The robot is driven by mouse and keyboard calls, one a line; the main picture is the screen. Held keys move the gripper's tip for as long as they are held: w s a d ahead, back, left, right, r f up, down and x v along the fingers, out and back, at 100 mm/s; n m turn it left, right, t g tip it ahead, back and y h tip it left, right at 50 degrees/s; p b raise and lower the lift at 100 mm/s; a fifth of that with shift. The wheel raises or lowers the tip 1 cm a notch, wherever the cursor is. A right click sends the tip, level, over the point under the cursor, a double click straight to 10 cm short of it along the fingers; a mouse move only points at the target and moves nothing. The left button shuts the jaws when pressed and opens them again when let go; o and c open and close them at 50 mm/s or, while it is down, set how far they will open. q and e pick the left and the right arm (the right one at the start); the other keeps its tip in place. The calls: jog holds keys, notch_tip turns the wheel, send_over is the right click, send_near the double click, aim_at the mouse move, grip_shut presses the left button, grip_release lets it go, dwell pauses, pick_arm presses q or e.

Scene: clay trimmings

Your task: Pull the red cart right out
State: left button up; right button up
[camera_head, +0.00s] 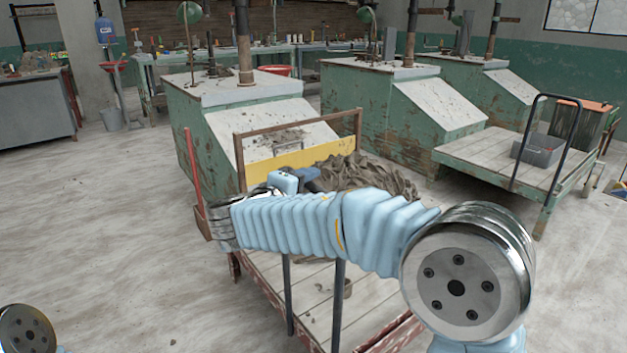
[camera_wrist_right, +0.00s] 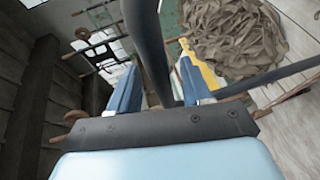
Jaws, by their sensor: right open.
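The red cart (camera_head: 375,308) stands at the lower middle of the head view, with a plank deck, worn red edges and dark handle posts (camera_head: 338,300). A heap of grey-brown clay trimmings (camera_head: 368,177) lies behind my right arm, which hides much of the cart. My right gripper (camera_head: 312,178) is over the cart. In the right wrist view its blue fingers (camera_wrist_right: 158,68) are open, with the dark handle bar (camera_wrist_right: 148,40) running between them. I cannot tell if they touch it. The heap also shows there (camera_wrist_right: 235,35). My left gripper is out of view.
Green cabinets with sloped tops (camera_head: 240,100) stand close behind the cart. A wooden frame with a yellow board (camera_head: 285,158) is beside the heap. Another flat cart (camera_head: 490,155) with a grey bin (camera_head: 540,150) stands right. The floor at left is open.

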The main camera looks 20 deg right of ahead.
jog(key=shift+x, duration=1.45)
grip_shut()
